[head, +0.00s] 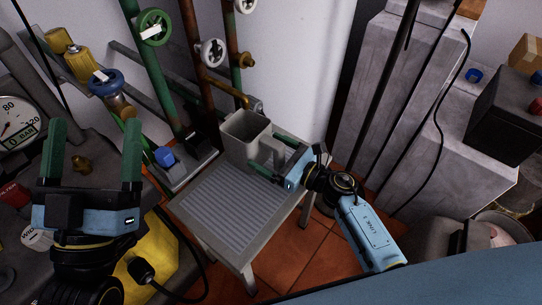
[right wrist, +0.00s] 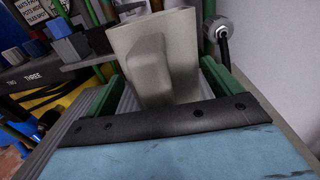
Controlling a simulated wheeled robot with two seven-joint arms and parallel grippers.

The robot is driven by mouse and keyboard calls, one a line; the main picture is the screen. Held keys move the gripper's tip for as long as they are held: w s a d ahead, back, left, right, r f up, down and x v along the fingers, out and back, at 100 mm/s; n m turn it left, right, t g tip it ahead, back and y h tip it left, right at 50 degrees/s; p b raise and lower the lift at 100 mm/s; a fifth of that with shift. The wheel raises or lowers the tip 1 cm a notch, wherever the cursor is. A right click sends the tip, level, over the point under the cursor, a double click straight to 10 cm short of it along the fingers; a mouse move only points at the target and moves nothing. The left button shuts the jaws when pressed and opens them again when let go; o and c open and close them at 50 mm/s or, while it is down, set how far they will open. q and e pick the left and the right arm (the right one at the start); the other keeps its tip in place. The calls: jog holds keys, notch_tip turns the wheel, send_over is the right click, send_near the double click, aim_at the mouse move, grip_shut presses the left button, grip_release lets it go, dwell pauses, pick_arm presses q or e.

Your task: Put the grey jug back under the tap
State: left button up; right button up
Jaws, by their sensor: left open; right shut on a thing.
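The grey jug (head: 241,137) is upright at the back end of a grey ribbed stool (head: 222,205). Its open mouth shows in the head view, just below the brass tap (head: 238,97) on the brown pipe. Whether its base touches the stool is hard to tell. My right gripper (head: 265,160) is shut on the jug from its handle side. In the right wrist view the jug (right wrist: 180,45) stands between the green fingers, its handle towards the camera. My left gripper (head: 92,150) is open and empty, in the air at the left.
Green and brown pipes with valve wheels (head: 154,27) rise behind the stool. A pressure gauge (head: 16,122) and a yellow thing (head: 160,255) are at the left. Concrete blocks (head: 395,110) and a black box (head: 508,120) are at the right. The front of the stool top is clear.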

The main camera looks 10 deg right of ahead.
jog(key=shift+f, duration=0.25)
pick_arm(q)
jog(key=shift+s+r+t, duration=0.2)
jog(key=shift+t, duration=0.1)
pick_arm(e)
jog(key=o, duration=0.8)
